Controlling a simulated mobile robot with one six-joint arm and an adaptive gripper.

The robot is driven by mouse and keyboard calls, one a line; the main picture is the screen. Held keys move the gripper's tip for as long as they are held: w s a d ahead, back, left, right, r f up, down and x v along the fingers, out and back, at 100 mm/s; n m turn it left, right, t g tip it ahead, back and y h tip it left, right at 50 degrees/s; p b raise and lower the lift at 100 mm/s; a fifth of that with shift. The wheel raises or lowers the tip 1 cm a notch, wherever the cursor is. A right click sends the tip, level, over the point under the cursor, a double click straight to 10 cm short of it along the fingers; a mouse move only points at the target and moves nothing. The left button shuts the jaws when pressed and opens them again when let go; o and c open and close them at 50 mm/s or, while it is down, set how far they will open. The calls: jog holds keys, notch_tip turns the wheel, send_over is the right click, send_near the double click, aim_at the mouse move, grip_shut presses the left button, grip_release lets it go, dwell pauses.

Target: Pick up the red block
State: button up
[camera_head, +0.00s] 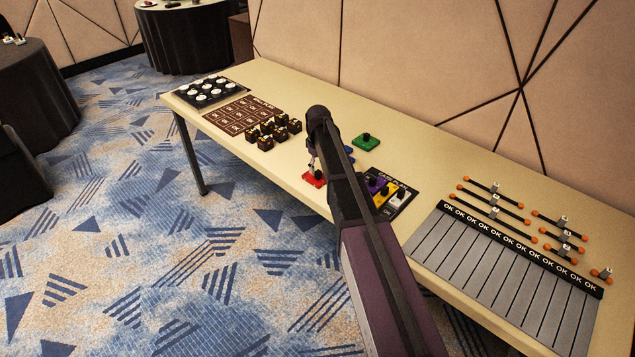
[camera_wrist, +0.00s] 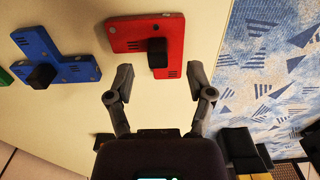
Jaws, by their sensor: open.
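The red block (camera_head: 314,179) lies on the beige table near its front edge, just below my gripper (camera_head: 312,165) in the head view. In the wrist view the red block (camera_wrist: 132,36) is a flat red piece with a dark knob on top. My gripper (camera_wrist: 160,88) is open, with its two fingers apart. The knob (camera_wrist: 157,53) shows ahead of the gap between the fingertips, and nothing is between them. The wrist view does not clearly show the height of my fingers above the block.
A blue block (camera_wrist: 68,68) lies beside the red one. A green block (camera_head: 366,141) stands farther back. Black-and-yellow blocks (camera_head: 272,133) are left, and a dark mat (camera_head: 400,204) with coloured blocks is right. The table's front edge (camera_head: 262,169) is close to the red block.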

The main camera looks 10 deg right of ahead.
aim_at(318, 172)
jog(key=shift+w+f+b, duration=0.1)
jog(key=shift+f+b, duration=1.65)
jog(key=shift+f, duration=0.3)
grip_shut()
